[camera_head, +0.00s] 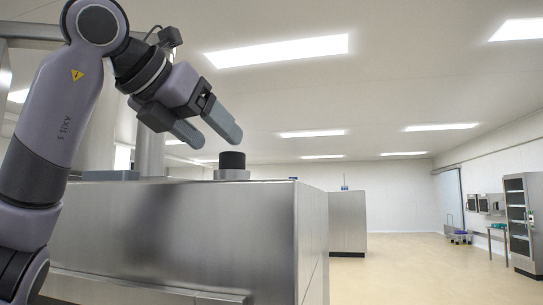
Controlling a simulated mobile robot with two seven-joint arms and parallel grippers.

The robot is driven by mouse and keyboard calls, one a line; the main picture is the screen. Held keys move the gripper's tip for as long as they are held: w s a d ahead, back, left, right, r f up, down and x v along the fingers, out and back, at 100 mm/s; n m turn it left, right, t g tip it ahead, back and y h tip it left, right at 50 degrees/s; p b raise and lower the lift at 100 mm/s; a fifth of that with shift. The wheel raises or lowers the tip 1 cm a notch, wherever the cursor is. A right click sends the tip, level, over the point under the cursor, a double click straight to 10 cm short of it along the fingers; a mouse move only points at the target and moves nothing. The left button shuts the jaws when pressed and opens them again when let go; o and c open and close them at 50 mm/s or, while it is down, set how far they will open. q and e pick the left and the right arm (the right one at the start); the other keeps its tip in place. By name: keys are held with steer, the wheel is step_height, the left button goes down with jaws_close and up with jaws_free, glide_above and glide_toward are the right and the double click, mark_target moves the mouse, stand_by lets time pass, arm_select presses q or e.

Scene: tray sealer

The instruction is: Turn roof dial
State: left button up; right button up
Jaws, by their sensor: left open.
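The roof dial (232,160) is a short black cylinder on a grey metal base. It sits on top of the steel machine housing (190,225), near its right part. My left gripper (220,143) reaches in from the left with its two grey fingers apart and pointing down to the right. The fingertips are above and around the left of the dial in the picture, and I see clear space between them and the dial. The gripper is empty. My right gripper does not show.
A steel post (151,140) and a dark low plate (110,175) stand on the housing left of the dial. Another steel cabinet (348,222) is behind to the right. A shelf rack (523,222) stands at the far right. The floor on the right is open.

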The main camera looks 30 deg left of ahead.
mark_target(229, 153)
arm_select(q)
steer(key=shift+s+n, duration=0.1)
steer(key=shift+n, duration=0.2)
steer(key=shift+w+y, duration=0.2)
steer(key=shift+y, duration=0.2)
steer(key=p+x, duration=0.1)
steer(key=x, duration=0.5)
steer(key=shift+w+f, duration=0.15)
steer(key=shift+w, duration=0.2)
steer(key=c, duration=1)
